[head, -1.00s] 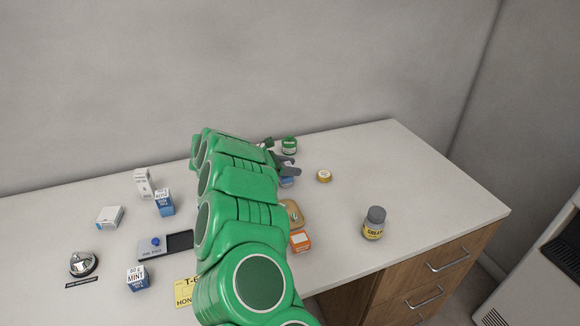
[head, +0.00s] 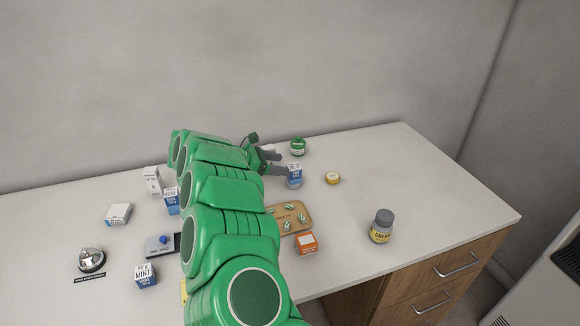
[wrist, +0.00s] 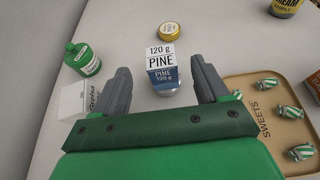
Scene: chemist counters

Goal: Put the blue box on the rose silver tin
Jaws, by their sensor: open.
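A blue and white box (head: 294,170) marked PINE stands upright on top of a small silver tin (head: 294,184) at the back of the counter. In the wrist view the box (wrist: 161,66) shows its top and front, with the tin's rim (wrist: 172,92) below it. The tin's own label cannot be read. My gripper (head: 279,163) is open just left of the box in the head view. In the wrist view its two fingers (wrist: 161,66) are spread on either side of the box, with visible gaps.
A green bottle (head: 298,147), a yellow tin (head: 333,178), a sweets tray (head: 289,217), an orange box (head: 306,243) and a cream jar (head: 381,226) stand around. Another blue box (head: 171,201) and a MINT box (head: 146,276) are at left. The right rear counter is clear.

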